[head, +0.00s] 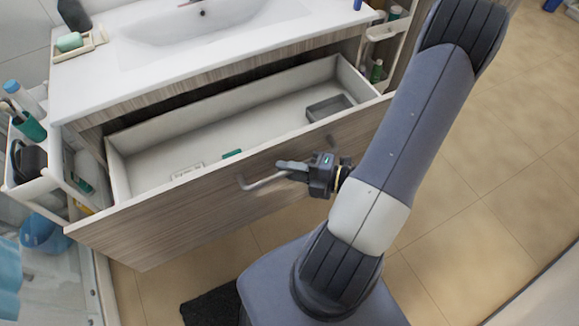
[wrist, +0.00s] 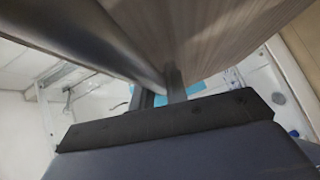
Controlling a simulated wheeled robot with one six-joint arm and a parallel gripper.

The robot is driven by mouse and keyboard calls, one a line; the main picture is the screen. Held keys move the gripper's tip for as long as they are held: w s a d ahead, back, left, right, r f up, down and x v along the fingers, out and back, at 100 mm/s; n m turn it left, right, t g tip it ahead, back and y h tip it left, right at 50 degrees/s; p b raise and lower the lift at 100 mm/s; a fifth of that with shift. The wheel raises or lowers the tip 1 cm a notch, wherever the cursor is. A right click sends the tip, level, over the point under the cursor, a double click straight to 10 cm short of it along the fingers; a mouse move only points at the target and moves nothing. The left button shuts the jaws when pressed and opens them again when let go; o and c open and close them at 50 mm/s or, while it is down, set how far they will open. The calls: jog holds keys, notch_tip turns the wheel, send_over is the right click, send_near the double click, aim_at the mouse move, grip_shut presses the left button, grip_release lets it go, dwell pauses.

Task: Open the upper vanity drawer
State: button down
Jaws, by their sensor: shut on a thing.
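The upper vanity drawer (head: 195,222) has a wood-grain front and stands pulled well out from under the white sink top, with its inside showing. Its metal bar handle (head: 262,183) is on the front face, partly hidden by my gripper. My gripper (head: 284,172) is at the right part of the handle and shut on it. In the wrist view the handle (wrist: 85,40) runs as a dark bar close beside the wood front (wrist: 205,35). The fingertips are hard to make out there.
Inside the drawer lie a grey tray (head: 328,107), a white item (head: 187,171) and a small green item (head: 232,153). A white cart (head: 38,185) with bottles stands close at the drawer's left. Another shelf rack (head: 385,32) is at the right. Tiled floor is clear at right.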

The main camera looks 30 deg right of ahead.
jog(key=c, duration=1.4)
grip_release()
jog(key=p+v, duration=0.1)
jog(key=v, duration=1)
jog(key=shift+b+x, duration=0.5)
jog(key=shift+x, duration=5)
